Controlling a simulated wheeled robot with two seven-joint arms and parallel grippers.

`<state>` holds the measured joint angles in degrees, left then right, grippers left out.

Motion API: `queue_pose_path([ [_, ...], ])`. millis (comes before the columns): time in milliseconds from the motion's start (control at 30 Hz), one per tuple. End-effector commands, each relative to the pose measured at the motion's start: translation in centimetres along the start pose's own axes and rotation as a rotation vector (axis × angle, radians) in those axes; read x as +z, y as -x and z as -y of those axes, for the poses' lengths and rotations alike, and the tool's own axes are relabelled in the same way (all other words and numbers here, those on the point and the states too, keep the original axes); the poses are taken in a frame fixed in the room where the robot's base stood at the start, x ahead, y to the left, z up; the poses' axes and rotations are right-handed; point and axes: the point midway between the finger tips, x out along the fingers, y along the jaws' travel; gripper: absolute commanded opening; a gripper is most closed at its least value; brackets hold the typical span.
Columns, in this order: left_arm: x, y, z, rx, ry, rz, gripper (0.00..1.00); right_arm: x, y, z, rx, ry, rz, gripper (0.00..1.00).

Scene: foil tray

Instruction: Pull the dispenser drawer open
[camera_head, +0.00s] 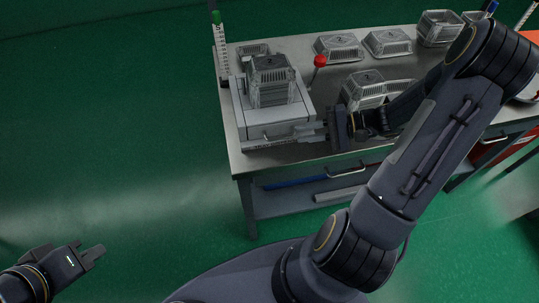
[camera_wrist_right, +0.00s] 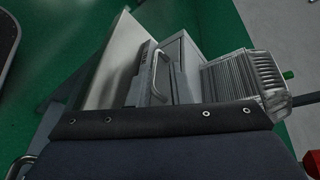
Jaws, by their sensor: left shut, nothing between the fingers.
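The grey dispenser (camera_head: 240,112) stands at the left end of the metal table, with a stack of foil trays (camera_head: 272,88) in its top. Its front drawer (camera_head: 275,132) appears closed. My right gripper (camera_head: 312,132) is at the right part of the dispenser front, fingers pointing left. I cannot tell whether it touches the dispenser or how wide its jaws are. My left gripper (camera_head: 97,254) is shut and empty, low at the left over the floor, far from the dispenser.
A red-knobbed lever (camera_head: 320,61) rises at the dispenser's right. Several foil trays (camera_head: 387,42) lie on the table behind my right arm. The green floor at left is clear.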

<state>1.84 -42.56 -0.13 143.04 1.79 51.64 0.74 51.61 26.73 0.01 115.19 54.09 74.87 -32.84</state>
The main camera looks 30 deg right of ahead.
Motion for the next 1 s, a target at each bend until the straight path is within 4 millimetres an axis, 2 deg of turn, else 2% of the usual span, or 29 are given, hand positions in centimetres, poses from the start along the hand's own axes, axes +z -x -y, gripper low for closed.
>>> queue_pose_path([
  [33,0.2,-0.4,0.2,0.000,0.000,0.000,0.00,-1.2,0.2,-1.0,-0.040,-0.026,-0.013,0.18],
  [167,0.2,-0.5,0.2,0.000,0.000,0.000,0.00,-2.4,0.4,-1.5,-0.090,-0.046,-0.028,0.18],
  [267,0.1,-0.2,0.1,0.000,0.000,0.000,0.00,-2.4,-0.5,-1.4,-0.096,-0.049,-0.028,0.18],
  [633,-0.3,0.5,-0.2,0.000,0.000,0.000,0.00,-2.5,-6.1,-0.8,-0.092,-0.048,-0.026,0.18],
  [800,-0.3,0.6,-0.3,0.000,0.000,0.000,0.00,-2.5,-7.1,-0.8,-0.091,-0.048,-0.028,0.18],
  [1000,-0.3,0.6,-0.3,0.000,0.000,0.000,0.00,-2.6,-7.2,-0.8,-0.091,-0.048,-0.029,0.18],
])
